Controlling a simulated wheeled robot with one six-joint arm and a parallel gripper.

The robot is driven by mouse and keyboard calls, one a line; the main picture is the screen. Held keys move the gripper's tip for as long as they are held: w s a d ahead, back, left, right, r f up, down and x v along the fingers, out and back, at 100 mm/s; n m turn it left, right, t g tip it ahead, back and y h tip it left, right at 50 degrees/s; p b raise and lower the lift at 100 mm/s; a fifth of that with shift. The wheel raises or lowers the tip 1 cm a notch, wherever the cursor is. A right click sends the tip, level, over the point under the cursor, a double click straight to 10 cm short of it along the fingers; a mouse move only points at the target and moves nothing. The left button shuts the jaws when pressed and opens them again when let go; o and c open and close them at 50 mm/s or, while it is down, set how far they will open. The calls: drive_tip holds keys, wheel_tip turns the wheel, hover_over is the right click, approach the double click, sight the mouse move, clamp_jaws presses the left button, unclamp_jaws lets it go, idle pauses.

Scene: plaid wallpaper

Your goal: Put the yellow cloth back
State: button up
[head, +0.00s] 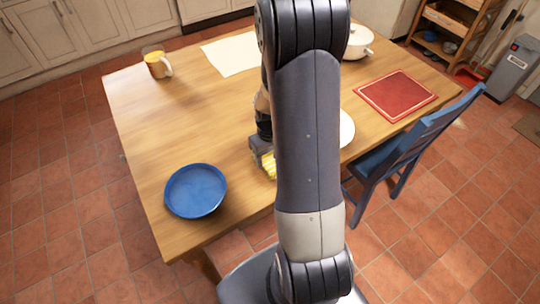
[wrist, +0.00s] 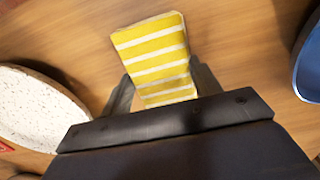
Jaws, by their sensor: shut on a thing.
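The yellow cloth (wrist: 152,50) has white stripes and looks folded. In the wrist view it is between the two fingers of my gripper (wrist: 160,88), which is shut on it. In the head view only a small part of the cloth (head: 269,164) shows beside my gripper (head: 262,158), over the table's near middle. My arm hides the rest. I cannot tell whether the cloth touches the wooden table (head: 150,120).
A blue plate (head: 196,190) lies near the table's front left. A white speckled plate (wrist: 38,105) is partly behind my arm. A blue chair (head: 410,145) is at the right edge.

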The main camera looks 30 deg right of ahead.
sight(270, 158)
drive_tip(key=shift+f, duration=0.2)
drive_tip(key=shift+f, duration=0.15)
drive_tip(key=o, duration=0.9)
wheel_tip(270, 158, up, 12)
drive_tip(key=shift+r+p, duration=0.25)
drive_tip(key=shift+p, duration=0.1)
